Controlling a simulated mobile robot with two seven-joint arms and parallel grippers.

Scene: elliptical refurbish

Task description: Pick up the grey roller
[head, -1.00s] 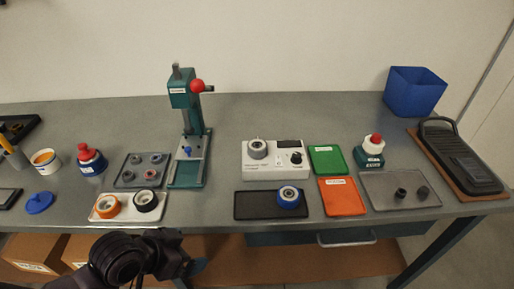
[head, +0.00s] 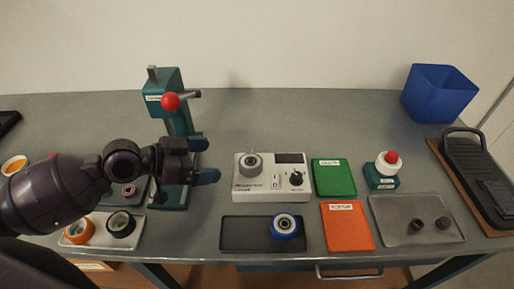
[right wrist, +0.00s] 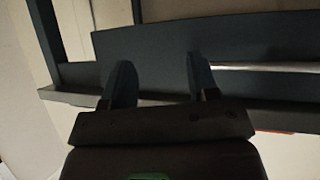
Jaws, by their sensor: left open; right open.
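The grey roller (head: 250,164) sits on the left part of the white test device (head: 263,184), in the middle of the table in the head view. My left gripper (head: 203,160) is open and empty. It is left of the device, in front of the green press (head: 170,113), with its fingers pointing right toward the roller and apart from it. My right gripper (right wrist: 161,82) is open in the right wrist view, with nothing between its fingers. The roller does not show in that view.
A dark tray (head: 240,234) with a blue roller (head: 284,227) lies before the device. Green (head: 334,178) and orange (head: 346,228) mats lie to its right. An orange roller (head: 78,231) and a black roller (head: 121,224) are at front left. The table behind the device is clear.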

